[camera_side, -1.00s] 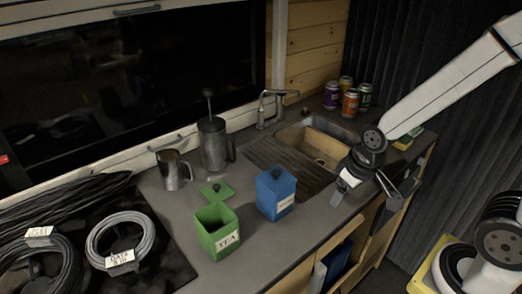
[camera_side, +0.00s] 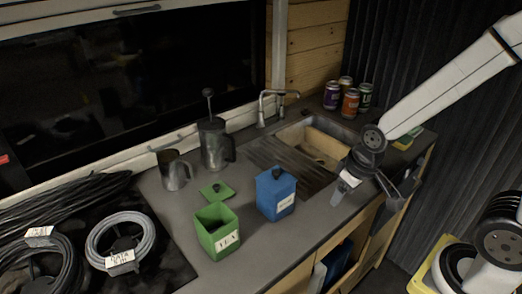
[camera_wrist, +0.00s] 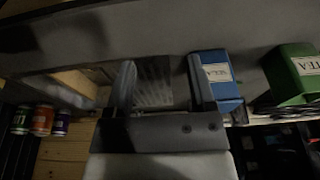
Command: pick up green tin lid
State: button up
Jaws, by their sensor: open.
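The green tin lid (camera_side: 217,191) lies flat on the grey worktop, with a dark knob on top. It is just behind the open green tin (camera_side: 217,232), which is labelled TEA. In the wrist view the green tin (camera_wrist: 292,72) is at the far right, and I cannot make out the lid there. My gripper (camera_side: 392,188) is to the right of the lid, over the worktop's front edge near the sink and well apart from the lid. In the wrist view its two fingers (camera_wrist: 162,88) are spread with nothing between them.
A closed blue tin (camera_side: 276,194) stands to the right of the lid, between it and my gripper. A metal jug (camera_side: 173,170) and a dark plunger pot (camera_side: 213,146) stand behind. Cable coils (camera_side: 120,241) lie at left. The sink (camera_side: 312,144) and several cans (camera_side: 350,102) are at right.

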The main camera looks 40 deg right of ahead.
jog(key=shift+r, duration=0.2)
jog(key=shift+w+v, duration=0.55)
jog(key=shift+v, duration=2)
jog(key=w+a+r+m, duration=0.1)
jog(key=w+m, duration=0.1)
jog(key=w, duration=0.3)
jog(key=w+a+m, duration=0.2)
jog(key=w+m, duration=0.1)
jog(key=w, duration=0.2)
jog(key=w+a+r+m+g, duration=0.1)
jog(key=w+a+m, duration=0.1)
jog(key=w, duration=0.3)
jog(key=shift+w+a+r+m+y, duration=0.2)
jog(key=shift+w+r+m+y, duration=0.15)
jog(key=shift+m, duration=0.35)
jog(key=w+a+f+m+g, duration=0.1)
jog(key=w+a+f+m, duration=0.1)
jog(key=w+a+m, duration=0.75)
jog(key=y, duration=0.1)
send_over(216, 185)
jog(key=d, duration=0.2)
jog(key=shift+g, duration=0.3)
jog(key=f, duration=0.5)
jog(key=shift+w+a+f, duration=0.1)
jog(key=shift+a+f, duration=0.1)
jog(key=shift+f, duration=0.2)
